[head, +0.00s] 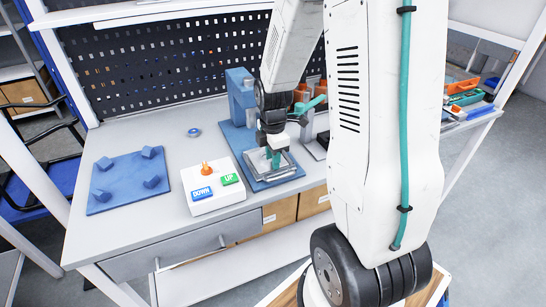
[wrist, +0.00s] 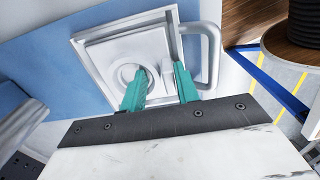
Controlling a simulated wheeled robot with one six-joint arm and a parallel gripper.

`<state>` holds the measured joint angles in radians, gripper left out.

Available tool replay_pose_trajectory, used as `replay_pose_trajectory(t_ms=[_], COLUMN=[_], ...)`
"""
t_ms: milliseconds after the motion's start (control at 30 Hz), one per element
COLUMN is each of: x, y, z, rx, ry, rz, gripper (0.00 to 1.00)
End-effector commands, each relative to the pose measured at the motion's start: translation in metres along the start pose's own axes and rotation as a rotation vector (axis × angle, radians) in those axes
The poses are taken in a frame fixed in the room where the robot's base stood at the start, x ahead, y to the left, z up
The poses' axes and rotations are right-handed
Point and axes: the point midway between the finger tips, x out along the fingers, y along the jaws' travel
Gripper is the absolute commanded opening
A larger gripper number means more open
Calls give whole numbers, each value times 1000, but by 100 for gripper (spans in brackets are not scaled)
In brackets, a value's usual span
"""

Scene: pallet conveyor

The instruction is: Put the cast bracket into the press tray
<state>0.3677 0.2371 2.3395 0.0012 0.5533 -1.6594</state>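The press tray (head: 288,168) is a pale metal frame with a handle, lying on the blue press base. In the wrist view its rim (wrist: 90,67) and looped handle (wrist: 213,50) show. A pale square part with a round boss, which looks like the cast bracket (wrist: 110,48), lies flat inside the rim. My gripper (head: 274,160) is low over the tray, pointing down. In the wrist view my gripper (wrist: 162,70) has its teal fingers apart, one over the boss and one near the rim's handle side. I see nothing clamped between them. The fingers partly hide the part.
The blue press (head: 240,95) stands right behind the tray. A blue plate with several pegs (head: 128,180) lies farther left. A small blue ring (head: 194,132) lies behind.

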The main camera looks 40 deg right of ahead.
Motion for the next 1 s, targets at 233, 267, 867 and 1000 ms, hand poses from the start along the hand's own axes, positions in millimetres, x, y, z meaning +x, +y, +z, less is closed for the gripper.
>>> replay_pose_trajectory(t_ms=[233, 267, 867, 1000], x=[3, 3, -65, -76], y=[-4, -4, 0, 1], z=[0, 0, 0, 0], rx=[0, 0, 0, 0], ry=[1, 1, 0, 0], rz=[-11, -11, 3, 2], gripper=[54, 54, 54, 54])
